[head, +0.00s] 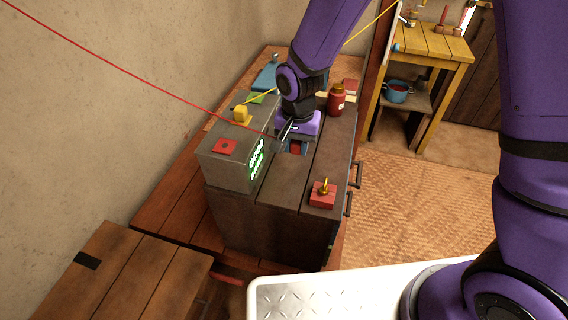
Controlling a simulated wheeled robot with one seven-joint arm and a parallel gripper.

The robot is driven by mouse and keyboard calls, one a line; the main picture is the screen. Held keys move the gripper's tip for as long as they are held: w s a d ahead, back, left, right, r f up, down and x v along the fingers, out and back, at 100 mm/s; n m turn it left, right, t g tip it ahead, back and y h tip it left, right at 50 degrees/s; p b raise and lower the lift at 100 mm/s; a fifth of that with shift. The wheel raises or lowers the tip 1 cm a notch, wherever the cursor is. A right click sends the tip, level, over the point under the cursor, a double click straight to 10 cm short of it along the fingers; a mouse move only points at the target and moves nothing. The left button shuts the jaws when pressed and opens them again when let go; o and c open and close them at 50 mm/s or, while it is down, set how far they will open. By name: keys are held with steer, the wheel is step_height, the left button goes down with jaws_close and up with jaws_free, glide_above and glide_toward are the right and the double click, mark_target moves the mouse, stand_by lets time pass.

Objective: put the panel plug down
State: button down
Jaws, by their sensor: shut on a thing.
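My gripper (294,146) points down over the dark wooden cabinet top, just right of the grey box, and is shut. A small red piece (297,147) shows between its fingers; I take it to be the panel plug, mostly hidden by the gripper. A red cable (140,75) runs from the upper left to the gripper. I cannot tell whether the plug touches the wood. The grey box (230,168) has a red square (224,147) on top and green lit marks on its side. A yellow plug (241,115) sits on it with a yellow cable.
A red block with a brass-coloured top (322,195) stands at the cabinet's front right corner. A red jar (336,100) and a blue item (265,77) are farther back. The cabinet top (290,185) is bare between the gripper and its front edge.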

mark_target(291, 180)
steer(key=shift+s+a+r, duration=0.2)
steer(key=shift+a, duration=0.25)
steer(key=shift+a+f, duration=0.15)
steer(key=shift+f, duration=4.75)
steer(key=shift+f, duration=0.65)
steer(key=c, duration=0.8)
jaws_free()
steer(key=shift+r, duration=0.1)
